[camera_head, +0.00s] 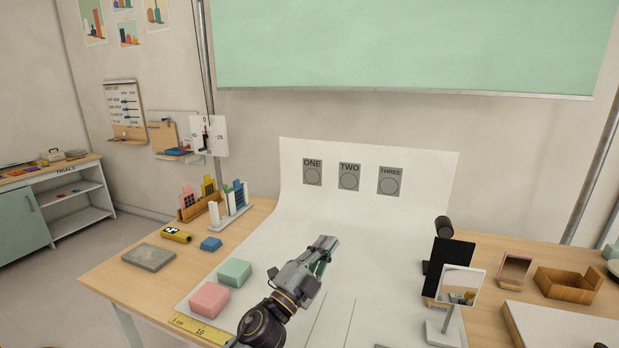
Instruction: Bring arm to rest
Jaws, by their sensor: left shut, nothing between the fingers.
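My left gripper (324,246) is shut and empty. It is above the white sheet in the middle of the table (120,285), pointing toward the back wall. My left arm comes in from the bottom edge, just right of a pink block (209,300) and a green block (234,272). I see no gap between the gripper and a held thing. My right gripper is not in view.
A yellow ruler (198,328) lies at the sheet's front left. A black stand (447,262), a small mirror (460,285) and a wooden tray (568,284) stand at right.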

